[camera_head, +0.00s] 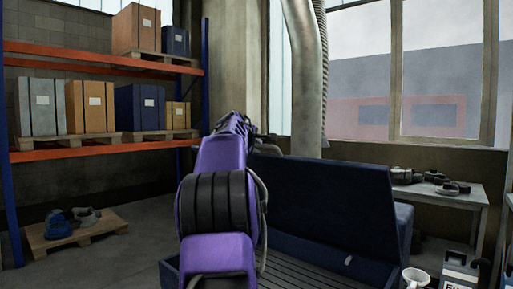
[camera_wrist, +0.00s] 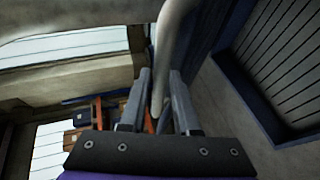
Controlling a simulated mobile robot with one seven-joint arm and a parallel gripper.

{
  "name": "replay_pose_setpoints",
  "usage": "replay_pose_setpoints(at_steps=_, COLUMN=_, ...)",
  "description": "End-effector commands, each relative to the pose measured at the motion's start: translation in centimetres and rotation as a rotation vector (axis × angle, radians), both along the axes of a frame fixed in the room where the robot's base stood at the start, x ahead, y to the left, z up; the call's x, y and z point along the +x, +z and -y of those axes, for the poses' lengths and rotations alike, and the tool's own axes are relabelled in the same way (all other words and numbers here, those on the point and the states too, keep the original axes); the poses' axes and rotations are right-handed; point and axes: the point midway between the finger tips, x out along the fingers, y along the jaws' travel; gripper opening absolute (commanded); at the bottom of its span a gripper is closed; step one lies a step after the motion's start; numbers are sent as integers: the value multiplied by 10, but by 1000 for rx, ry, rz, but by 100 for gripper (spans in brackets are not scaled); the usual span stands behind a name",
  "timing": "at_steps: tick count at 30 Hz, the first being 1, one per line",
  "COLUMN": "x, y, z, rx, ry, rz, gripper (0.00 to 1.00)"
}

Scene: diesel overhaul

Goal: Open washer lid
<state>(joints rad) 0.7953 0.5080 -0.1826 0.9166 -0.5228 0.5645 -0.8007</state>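The washer is a dark blue box with a slatted grey floor (camera_head: 312,274). Its lid (camera_head: 335,205) stands raised and leaning back along the rear side in the head view. My arm covers the lid's left end. In the wrist view, my gripper (camera_wrist: 158,98) has its two fingers apart, on either side of a curved grey bar (camera_wrist: 170,45), which looks like the lid's handle. Gaps show beside the bar; contact is unclear. The lid's blue face (camera_wrist: 203,45) is right of the bar, and the slatted washer floor (camera_wrist: 275,50) is at upper right. The fingertips are hidden in the head view.
A large duct (camera_head: 308,90) rises behind the lid. A rack (camera_head: 100,148) with boxes stands at left, with a low pallet (camera_head: 75,232) before it. A bench (camera_head: 455,195) with parts is at right.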

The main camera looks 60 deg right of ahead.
Motion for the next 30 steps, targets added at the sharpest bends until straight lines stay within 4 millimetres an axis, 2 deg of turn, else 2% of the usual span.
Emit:
replay_pose_setpoints(at_steps=1, x=0, y=0, z=0, rx=0, ry=0, rz=0, gripper=41)
replay_pose_setpoints(at_steps=3, x=0, y=0, z=0, rx=1, ry=0, rz=0, gripper=50)
replay_pose_setpoints(at_steps=14, x=-1, y=0, z=-6, rx=2, ry=1, rz=-1, gripper=50)
replay_pose_setpoints(at_steps=20, x=-9, y=10, z=-35, rx=-1, ry=3, rz=3, gripper=50)
replay_pose_setpoints(at_steps=30, x=-32, y=35, z=-108, rx=-4, ry=6, rz=5, gripper=50)
